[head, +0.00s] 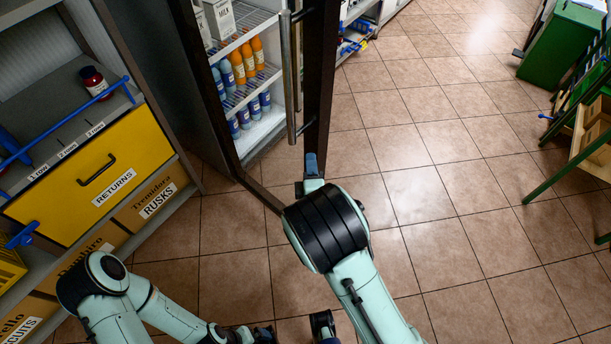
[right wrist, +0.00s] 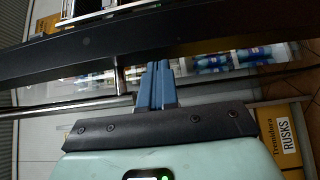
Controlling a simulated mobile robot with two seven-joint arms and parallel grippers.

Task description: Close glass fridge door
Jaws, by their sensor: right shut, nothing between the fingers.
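The glass fridge door has a dark frame (head: 320,70) and a long metal handle (head: 289,80). It stands at the upper middle of the head view; how far it is open I cannot tell. My right gripper (head: 311,164) is shut and empty at the lower end of the handle-side frame. In the right wrist view its blue fingers (right wrist: 156,86) point at the dark frame bar (right wrist: 170,38), close to the handle (right wrist: 70,107). Whether they touch the door is unclear. My left arm is low at the left; its gripper is cut by the bottom edge.
Fridge shelves hold orange bottles (head: 248,58) and blue bottles (head: 245,113). A shelf unit with a yellow returns drawer (head: 95,165) stands at the left. A green-legged table (head: 585,150) is at the right. The tiled floor between is clear.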

